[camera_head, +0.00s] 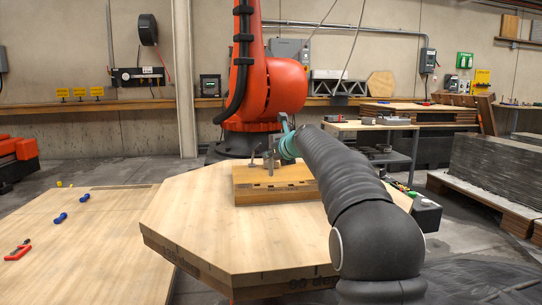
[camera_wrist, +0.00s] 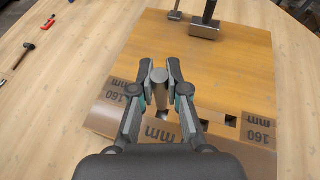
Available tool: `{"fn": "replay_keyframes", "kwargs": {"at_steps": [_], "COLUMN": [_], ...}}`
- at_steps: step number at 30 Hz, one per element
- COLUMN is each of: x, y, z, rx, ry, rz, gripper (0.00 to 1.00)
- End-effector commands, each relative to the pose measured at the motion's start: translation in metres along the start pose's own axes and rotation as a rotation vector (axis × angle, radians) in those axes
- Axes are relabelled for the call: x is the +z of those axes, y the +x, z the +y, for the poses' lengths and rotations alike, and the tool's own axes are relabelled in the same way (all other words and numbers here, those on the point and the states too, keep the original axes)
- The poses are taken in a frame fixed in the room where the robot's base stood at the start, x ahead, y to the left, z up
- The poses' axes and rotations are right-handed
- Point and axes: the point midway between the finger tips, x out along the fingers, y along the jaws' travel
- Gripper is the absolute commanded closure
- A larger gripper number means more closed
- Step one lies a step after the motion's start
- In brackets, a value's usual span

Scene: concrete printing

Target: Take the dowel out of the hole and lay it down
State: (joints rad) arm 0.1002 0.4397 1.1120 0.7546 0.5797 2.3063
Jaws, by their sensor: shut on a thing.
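In the head view my gripper (camera_head: 270,158) is small, above a wooden block (camera_head: 240,189). The block also fills much of the wrist view (camera_wrist: 200,75), with "160 mm" labels along its near side and dark openings near that edge. The dowel looks upright over this near edge. Its lower end is hidden by my gripper, so I cannot tell whether it is still in a hole.
A lower panel (camera_head: 85,230) at left holds small blue pieces and a red clamp (camera_head: 18,252). An orange robot (camera_head: 270,85) stands behind.

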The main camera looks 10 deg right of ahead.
Motion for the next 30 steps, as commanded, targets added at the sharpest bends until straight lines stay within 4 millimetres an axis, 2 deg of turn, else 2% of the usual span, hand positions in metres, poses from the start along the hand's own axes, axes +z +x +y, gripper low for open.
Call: {"fn": "replay_keyframes", "kwargs": {"at_steps": [7,30], "x": [0.003,0.05], "y": [-0.001,-0.02], "z": [0.0,0.0], "rx": [0.0,0.001], "ry": [0.0,-0.001], "rz": [-0.001,-0.003], "gripper": [1.0,1.0]}}
